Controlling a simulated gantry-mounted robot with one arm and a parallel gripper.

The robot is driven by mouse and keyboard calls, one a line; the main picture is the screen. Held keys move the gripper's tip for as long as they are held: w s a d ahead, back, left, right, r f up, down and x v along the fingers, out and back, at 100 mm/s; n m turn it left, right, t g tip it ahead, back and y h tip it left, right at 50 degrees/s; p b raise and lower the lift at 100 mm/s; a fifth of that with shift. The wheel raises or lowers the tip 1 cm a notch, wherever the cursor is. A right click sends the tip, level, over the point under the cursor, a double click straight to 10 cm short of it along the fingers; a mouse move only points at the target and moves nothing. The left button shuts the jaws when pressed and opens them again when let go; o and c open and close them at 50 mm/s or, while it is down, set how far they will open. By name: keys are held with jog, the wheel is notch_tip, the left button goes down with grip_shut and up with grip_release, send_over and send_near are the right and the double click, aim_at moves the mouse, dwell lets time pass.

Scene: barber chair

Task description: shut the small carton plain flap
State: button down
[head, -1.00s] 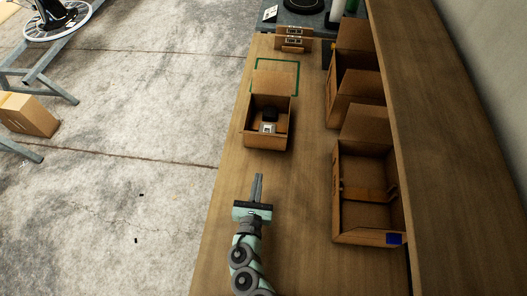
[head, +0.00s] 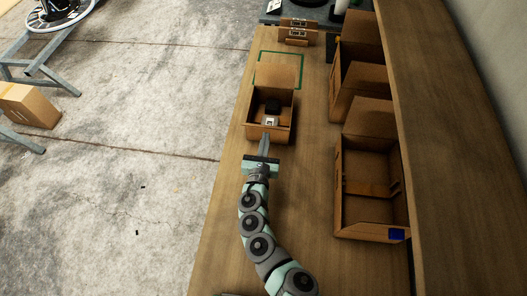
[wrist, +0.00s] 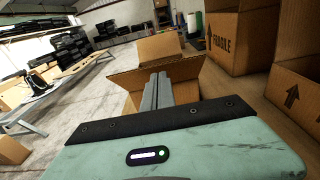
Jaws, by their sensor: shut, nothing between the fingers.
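The small carton (head: 288,128) stands open on the wooden bench, with a black item (head: 273,105) and a small pale item (head: 271,121) inside. Its plain flap (head: 276,74) is open, at the carton's far side, leaning away from the opening. The flap also shows in the wrist view (wrist: 160,47), beyond the fingertips. My gripper (head: 266,137) is shut and empty, with its fingertips at the carton's near wall. In the wrist view, my gripper (wrist: 161,78) points over the carton towards the flap. I cannot tell whether the fingers touch the carton.
Two larger open cartons stand to the right, one nearer (head: 343,215) and one farther (head: 343,88). A green outline (head: 302,70) is on the bench around the flap's area. Small brown boxes (head: 297,32) stand beyond it. A raised wooden ledge (head: 450,150) borders the right.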

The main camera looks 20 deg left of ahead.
jog(key=shift+w+r, duration=0.3)
jog(key=shift+w, duration=0.1)
jog(key=shift+r+p, duration=0.2)
jog(key=shift+p, duration=0.25)
